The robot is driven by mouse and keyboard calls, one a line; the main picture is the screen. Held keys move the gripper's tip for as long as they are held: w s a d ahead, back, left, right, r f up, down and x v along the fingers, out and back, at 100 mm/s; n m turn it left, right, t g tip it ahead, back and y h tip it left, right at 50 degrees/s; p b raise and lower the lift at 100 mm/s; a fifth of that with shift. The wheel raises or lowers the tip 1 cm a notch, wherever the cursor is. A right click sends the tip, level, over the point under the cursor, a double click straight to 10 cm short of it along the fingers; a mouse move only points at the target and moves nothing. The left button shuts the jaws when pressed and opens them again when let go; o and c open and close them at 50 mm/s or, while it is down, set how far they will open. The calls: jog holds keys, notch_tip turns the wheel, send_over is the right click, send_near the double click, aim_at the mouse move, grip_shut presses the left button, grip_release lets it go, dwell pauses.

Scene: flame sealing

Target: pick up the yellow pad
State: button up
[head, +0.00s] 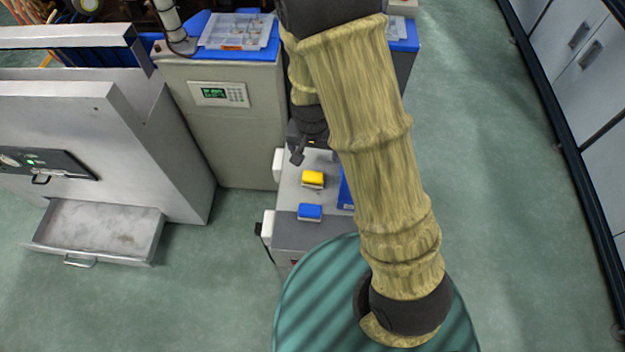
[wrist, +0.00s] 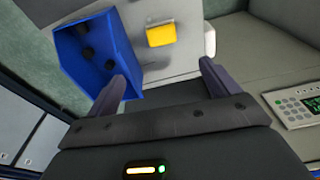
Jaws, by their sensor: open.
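The yellow pad (head: 313,179) lies on the grey top of a small cart, behind a blue pad (head: 310,212). In the wrist view the yellow pad (wrist: 161,35) lies beyond the fingertips, between their lines. My gripper (wrist: 162,78) is open and empty, with its two dark fingers apart. In the head view my gripper (head: 298,156) shows only in part, just behind the yellow pad and apart from it. My sleeved arm hides much of the cart's right side.
A blue box (wrist: 95,55) with dark holes stands beside the yellow pad, close to one finger. A grey cabinet with a keypad (head: 219,94) stands left of the cart. An open metal drawer (head: 95,232) sits low at left. Clear floor (head: 490,190) lies right.

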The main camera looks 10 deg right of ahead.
jog(key=b, duration=0.3)
send_near(313, 176)
jog(key=f, duration=0.3)
jog(key=w+f, duration=0.1)
jog(key=f, duration=0.1)
jog(key=shift+w+d, duration=0.1)
jog(key=shift+d, duration=0.25)
jog(key=shift+f, duration=0.15)
jog(key=shift+w+a+f+b, duration=0.15)
jog(key=shift+f+b, duration=0.3)
jog(key=shift+f, duration=0.85)
jog(key=shift+w+a+f+b, duration=0.15)
jog(key=shift+f+b, duration=0.3)
jog(key=shift+f, duration=0.85)
jog(key=shift+d, duration=0.1)
jog(key=c, duration=1.1)
